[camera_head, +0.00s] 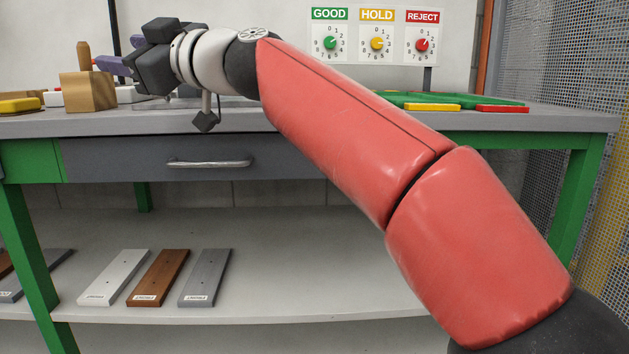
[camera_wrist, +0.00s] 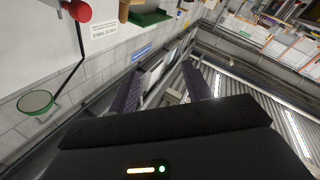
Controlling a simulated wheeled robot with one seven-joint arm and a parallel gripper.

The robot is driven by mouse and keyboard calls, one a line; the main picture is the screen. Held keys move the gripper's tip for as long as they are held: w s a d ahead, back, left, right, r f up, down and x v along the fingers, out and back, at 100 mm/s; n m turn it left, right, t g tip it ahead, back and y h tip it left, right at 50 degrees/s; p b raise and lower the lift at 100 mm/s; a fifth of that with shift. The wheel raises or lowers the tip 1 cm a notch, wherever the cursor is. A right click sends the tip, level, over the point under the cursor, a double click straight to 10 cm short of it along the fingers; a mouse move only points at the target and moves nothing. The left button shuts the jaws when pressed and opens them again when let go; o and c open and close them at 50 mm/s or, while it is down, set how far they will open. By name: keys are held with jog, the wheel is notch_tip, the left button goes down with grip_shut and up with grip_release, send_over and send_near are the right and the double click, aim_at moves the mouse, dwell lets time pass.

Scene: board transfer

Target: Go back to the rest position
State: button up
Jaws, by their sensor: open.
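My gripper (camera_head: 120,55) is raised at the upper left of the head view, above the left part of the workbench top (camera_head: 345,122). Its dark body and purple fingers point left and away. In the wrist view the two purple fingers of my gripper (camera_wrist: 160,86) stand apart with nothing between them. My red arm crosses the head view from the lower right and hides part of the bench.
A wooden block (camera_head: 88,92) with a peg stands below and left of the gripper. Green trays (camera_head: 440,97) lie at the bench's right, under a GOOD/HOLD/REJECT dial panel (camera_head: 376,37). Several boards, including a brown one (camera_head: 158,278), lie on the lower shelf (camera_head: 300,285).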

jog(key=s+d+f+m+t+h, duration=0.1)
jog(key=d+f+m+h, duration=0.5)
jog(key=f, duration=0.5)
jog(key=s+d+f+m+t+h, duration=0.15)
jog(key=d+f+h, duration=0.25)
jog(key=d+f, duration=0.55)
jog(key=s+d+f+m+g+h, duration=0.2)
jog(key=s+d+f+m+h, duration=0.2)
jog(key=s+d+f+m, duration=0.55)
jog(key=s+d+f+m+g+h, duration=0.2)
jog(key=s+d+f+h, duration=0.35)
jog(key=d+f, duration=0.95)
notch_tip(320, 180, up, 13)
jog(key=s+y+p, duration=0.1)
jog(key=p, duration=1.2)
jog(key=shift+s+d+p, duration=0.2)
jog(key=shift+d+p, duration=0.05)
jog(key=shift+p, duration=0.05)
jog(key=shift+c, duration=0.4)
